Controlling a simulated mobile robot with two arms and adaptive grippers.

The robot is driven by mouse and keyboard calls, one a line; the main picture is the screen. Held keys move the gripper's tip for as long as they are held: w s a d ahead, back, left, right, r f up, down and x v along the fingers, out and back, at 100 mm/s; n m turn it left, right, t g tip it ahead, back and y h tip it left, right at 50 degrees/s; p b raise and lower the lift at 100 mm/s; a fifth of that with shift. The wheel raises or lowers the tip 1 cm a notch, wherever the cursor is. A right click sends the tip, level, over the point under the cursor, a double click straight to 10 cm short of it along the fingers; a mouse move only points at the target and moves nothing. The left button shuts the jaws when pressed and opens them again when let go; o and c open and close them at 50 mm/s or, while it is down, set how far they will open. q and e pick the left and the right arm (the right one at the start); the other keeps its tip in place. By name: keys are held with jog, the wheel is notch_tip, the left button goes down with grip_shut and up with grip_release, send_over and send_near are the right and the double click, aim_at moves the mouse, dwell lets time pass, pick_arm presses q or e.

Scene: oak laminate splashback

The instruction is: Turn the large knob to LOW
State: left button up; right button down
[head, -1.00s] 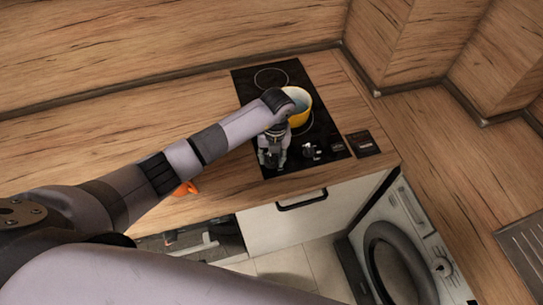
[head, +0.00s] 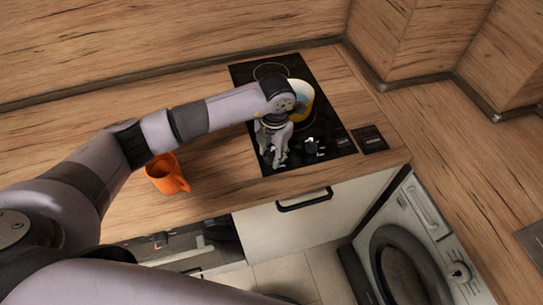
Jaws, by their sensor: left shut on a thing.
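The black glass hob (head: 245,80) is set in the wooden worktop. My left gripper (head: 275,162) points down at the hob's front left part and is shut. What it is shut on appears to be the large knob at the hob's front, which the fingers hide. Its pointer and the LOW mark cannot be read. Another dark knob (head: 311,146) stands just right of the fingers, apart from them. My right gripper is not in view.
A yellow pot (head: 303,101) stands on the hob behind my left wrist, partly hidden. An orange mug (head: 164,174) stands on the worktop left of the hob. A washing machine (head: 425,235) is below at the right.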

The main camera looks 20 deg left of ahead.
aim_at(273, 156)
pick_arm(q)
jog(key=shift+m+b, duration=0.5)
jog(key=shift+m, duration=0.1)
jog(key=o, duration=1.2)
jog(key=shift+c, duration=0.2)
jog(key=shift+r, duration=0.15)
notch_tip(273, 156, up, 12)
jog(key=shift+s+d, duration=0.15)
jog(key=shift+d, duration=0.15)
